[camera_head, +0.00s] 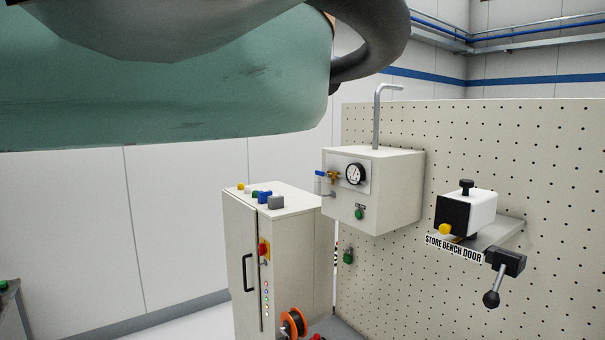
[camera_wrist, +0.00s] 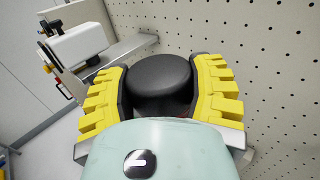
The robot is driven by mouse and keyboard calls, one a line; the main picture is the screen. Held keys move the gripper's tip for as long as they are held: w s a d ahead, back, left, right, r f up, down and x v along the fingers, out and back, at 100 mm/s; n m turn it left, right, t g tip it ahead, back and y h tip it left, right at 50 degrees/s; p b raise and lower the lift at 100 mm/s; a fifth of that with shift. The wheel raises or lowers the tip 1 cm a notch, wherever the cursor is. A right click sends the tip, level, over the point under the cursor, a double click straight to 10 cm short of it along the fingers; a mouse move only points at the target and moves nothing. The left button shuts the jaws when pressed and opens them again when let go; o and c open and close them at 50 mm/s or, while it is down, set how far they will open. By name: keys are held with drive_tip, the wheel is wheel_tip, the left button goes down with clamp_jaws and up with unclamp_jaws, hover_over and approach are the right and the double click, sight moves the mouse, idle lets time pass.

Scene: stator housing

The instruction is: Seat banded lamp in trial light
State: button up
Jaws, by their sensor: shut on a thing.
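In the wrist view my gripper (camera_wrist: 160,96) has its yellow padded fingers shut on a dark, round, smooth-topped thing (camera_wrist: 160,74). No band shows on it from this side, and its lower part is hidden, so I cannot tell whether it is the banded lamp. My gripper and the held thing do not show in the head view. No fixture is clearly marked as the trial light. A white and black box (camera_head: 480,211) with a black top knob and a yellow round part stands on a wall shelf; it also shows in the wrist view (camera_wrist: 85,44).
The shelf (camera_head: 500,236) is labelled "STORE BENCH DOOR" and carries a ball-ended lever (camera_head: 492,298). A white box with a gauge (camera_head: 395,185) hangs on the pegboard (camera_head: 560,140). A cabinet (camera_head: 285,265) with coloured small parts on top stands left. My arm covers the upper left.

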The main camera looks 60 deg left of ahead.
drive_tip(key=shift+f, duration=0.2)
drive_tip(key=o, duration=0.8)
drive_tip(key=shift+f, duration=0.1)
drive_tip(key=o, duration=0.6)
drive_tip(key=shift+o, duration=0.2)
drive_tip(key=shift+s+d+r, duration=0.2)
drive_tip(key=shift+d, duration=0.05)
drive_tip(key=shift+s+d+p, duration=0.2)
drive_tip(key=shift+s+p, duration=0.05)
drive_tip(key=shift+p, duration=0.05)
drive_tip(key=shift+s+d, duration=0.25)
drive_tip(key=shift+s, duration=0.05)
drive_tip(key=shift+p+v, duration=0.3)
drive_tip(key=shift+v, duration=0.8)
